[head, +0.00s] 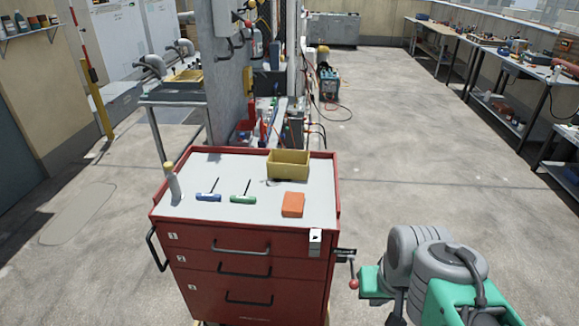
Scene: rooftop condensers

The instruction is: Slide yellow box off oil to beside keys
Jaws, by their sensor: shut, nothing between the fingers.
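The yellow box (288,164), an open-topped bin, stands upright near the back right of the red cart's grey top (235,170). A small dark patch (271,183), which looks like the oil, shows at the box's front left base. I cannot tell how far it runs under the box. Two T-handled keys lie left of the box: a green-handled one (243,199) and, farther left, a blue-handled one (208,197). The box is apart from both.
An orange block (293,205) lies in front of the box. A pale bottle (173,183) stands at the cart top's left edge. The cart's red rim (338,188) borders the top. A lever with a red knob (353,284) sticks out at the cart's right. Bare surface lies between box and keys.

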